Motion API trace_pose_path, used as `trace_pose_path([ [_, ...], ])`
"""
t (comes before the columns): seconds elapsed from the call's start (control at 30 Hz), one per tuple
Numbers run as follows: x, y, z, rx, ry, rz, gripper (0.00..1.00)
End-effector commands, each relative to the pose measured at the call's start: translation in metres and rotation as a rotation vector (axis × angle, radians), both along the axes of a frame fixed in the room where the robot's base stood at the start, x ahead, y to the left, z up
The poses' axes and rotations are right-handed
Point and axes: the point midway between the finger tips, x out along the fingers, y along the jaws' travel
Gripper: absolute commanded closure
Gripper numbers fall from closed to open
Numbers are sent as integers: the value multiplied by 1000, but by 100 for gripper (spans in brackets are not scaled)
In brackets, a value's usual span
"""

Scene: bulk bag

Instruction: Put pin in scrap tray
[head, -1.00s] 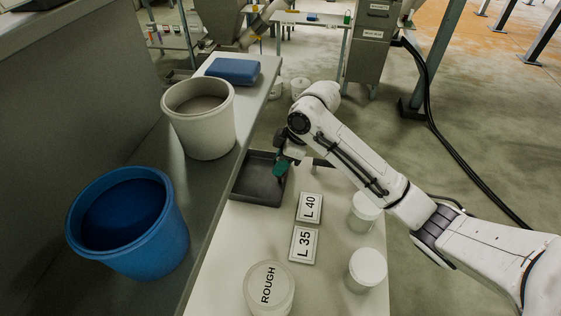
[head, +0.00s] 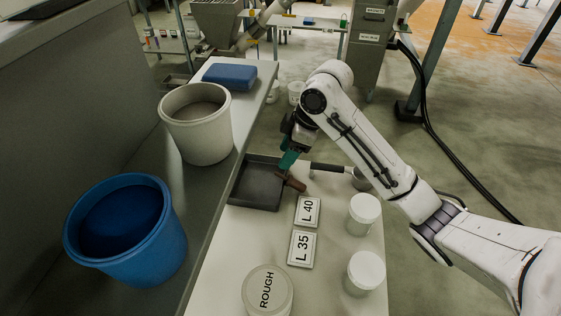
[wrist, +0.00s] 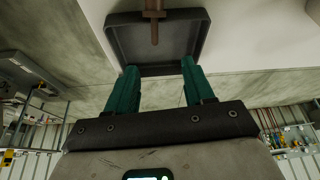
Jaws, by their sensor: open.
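The pin (head: 292,182) is a short brown rod. In the head view it lies across the right rim of the dark grey scrap tray (head: 256,190), one end over the tray and the other outside. The wrist view shows the pin (wrist: 154,28) crossing the rim of the tray (wrist: 121,48), its narrow end pointing inward. My gripper (head: 286,164) is open, its green fingers just above the tray's right side, close to the pin. In the wrist view, the gap between the fingertips (wrist: 158,68) is empty.
A black-handled scoop (head: 328,168) lies right of the tray. Plates L 40 (head: 309,211) and L 35 (head: 302,249), a ROUGH tub (head: 267,290) and two white jars (head: 363,214) stand nearer. A white bucket (head: 196,125) and blue bucket (head: 127,230) stand left.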

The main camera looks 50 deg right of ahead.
Motion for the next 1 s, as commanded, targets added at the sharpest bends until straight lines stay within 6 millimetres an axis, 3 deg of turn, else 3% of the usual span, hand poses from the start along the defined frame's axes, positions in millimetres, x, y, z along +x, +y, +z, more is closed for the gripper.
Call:
trace_pose_path([
  [0.1,-6,-6,23,0,-3,0,47],
  [0.33,-15,-13,48,-1,-1,0,47],
  [1.0,-17,-15,53,0,0,-1,47],
])
